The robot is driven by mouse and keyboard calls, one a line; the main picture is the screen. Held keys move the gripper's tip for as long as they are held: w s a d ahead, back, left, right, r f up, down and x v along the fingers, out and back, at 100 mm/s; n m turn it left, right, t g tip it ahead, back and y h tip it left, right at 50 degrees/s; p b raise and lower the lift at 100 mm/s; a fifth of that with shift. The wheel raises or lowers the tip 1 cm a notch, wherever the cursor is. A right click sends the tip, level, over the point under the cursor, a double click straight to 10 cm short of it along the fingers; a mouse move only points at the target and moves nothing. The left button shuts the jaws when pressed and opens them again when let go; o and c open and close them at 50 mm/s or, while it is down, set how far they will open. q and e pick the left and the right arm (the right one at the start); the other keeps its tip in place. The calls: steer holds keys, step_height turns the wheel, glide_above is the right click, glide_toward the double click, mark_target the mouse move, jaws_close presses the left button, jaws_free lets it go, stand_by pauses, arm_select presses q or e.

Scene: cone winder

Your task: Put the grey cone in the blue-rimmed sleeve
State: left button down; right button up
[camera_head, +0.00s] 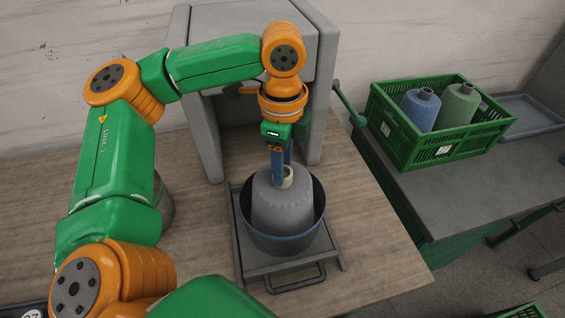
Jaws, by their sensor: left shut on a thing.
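The grey cone (282,212) is upright, narrow end up, with a pale tube end (288,176) at its top. My left gripper (282,180) points down and is shut on that top. The dark sleeve (286,244) with a bluish rim stands on a grey tray-like stand (249,264) and surrounds the cone in the picture. The cone's lower end meets the sleeve's front rim in this view; how deep it sits, and whether it touches the bottom, I cannot tell. My right gripper is out of view.
A grey machine housing (205,135) stands behind the sleeve, with a green lever (347,105) at its right. The wooden table (372,255) is clear right of the stand.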

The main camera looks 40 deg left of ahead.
arm_select(q)
steer(key=shift+w+f, duration=0.1)
steer(key=shift+f, duration=0.1)
steer(key=shift+c, duration=1.8)
jaws_free()
step_height(320, 180, up, 7)
steer(key=shift+r, duration=0.1)
step_height(320, 180, up, 5)
steer(key=shift+p, duration=1.25)
